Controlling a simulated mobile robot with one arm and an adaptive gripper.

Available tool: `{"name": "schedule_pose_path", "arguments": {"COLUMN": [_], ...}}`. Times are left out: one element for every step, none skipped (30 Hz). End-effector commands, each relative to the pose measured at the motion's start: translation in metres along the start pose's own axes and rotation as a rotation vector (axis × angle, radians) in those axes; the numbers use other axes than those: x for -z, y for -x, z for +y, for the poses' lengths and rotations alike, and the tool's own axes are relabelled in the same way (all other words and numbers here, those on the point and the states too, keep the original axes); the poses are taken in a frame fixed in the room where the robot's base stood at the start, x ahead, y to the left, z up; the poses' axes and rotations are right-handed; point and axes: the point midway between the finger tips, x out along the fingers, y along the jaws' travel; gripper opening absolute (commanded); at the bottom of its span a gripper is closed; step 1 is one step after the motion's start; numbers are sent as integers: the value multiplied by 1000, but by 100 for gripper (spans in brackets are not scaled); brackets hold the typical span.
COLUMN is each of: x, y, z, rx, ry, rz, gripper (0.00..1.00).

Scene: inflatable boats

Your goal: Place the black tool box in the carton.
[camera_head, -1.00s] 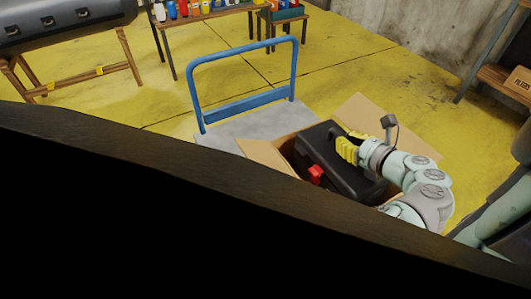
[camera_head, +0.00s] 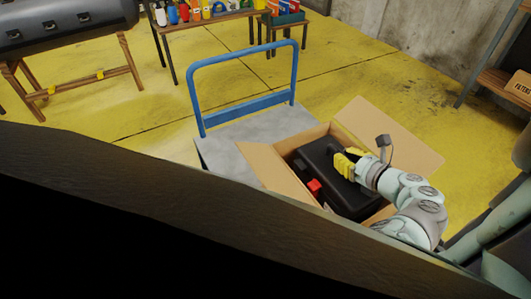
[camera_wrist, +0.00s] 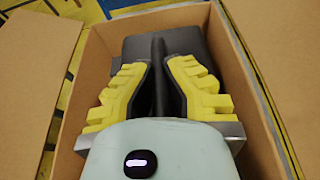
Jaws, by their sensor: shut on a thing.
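The black tool box (camera_head: 325,172) with red latches sits within the open carton (camera_head: 265,166), its top about level with the carton's rim. My gripper (camera_head: 347,160) has yellow fingers and is shut on the tool box's handle. In the wrist view, my gripper (camera_wrist: 158,85) pinches the black handle between its fingers, and the tool box (camera_wrist: 195,42) lies between the carton's walls (camera_wrist: 98,60). Whether the tool box touches the carton's bottom is hidden.
The carton stands on a grey platform trolley (camera_head: 225,145) with a blue handle (camera_head: 245,112). A dark edge (camera_head: 130,180) crosses the near foreground. A table with bottles (camera_head: 205,20) and a grey inflatable boat on a wooden stand (camera_head: 60,25) are farther back. Yellow floor around is clear.

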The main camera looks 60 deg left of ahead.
Motion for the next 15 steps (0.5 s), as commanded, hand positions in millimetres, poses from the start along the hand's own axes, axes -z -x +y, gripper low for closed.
{"name": "schedule_pose_path", "arguments": {"x": [1,2,2,2,2,2,2,2,2,2,2,2,2,2,2], "y": [0,0,-1,-1,-1,-1,-1,-1,-1,-1,-1,-1,-1,-1,-1], "z": [-1,-1,-1,-1,-1,-1,-1,0,0,0,0,0,0,0,0], "rx": [3,3,2,2,2,2,1,1,0,0,0,-1,-1,-1,-2], "ry": [0,0,0,1,1,1,1,1,1,1,1,1,1,1,0], "rz": [-4,-4,-4,-4,-4,-1,-1,-1,-1,-1,-1,-1,-1,0,0], "gripper": [0,0,0,0,0,12,15,18,22,25,28,32,34,34,34]}}
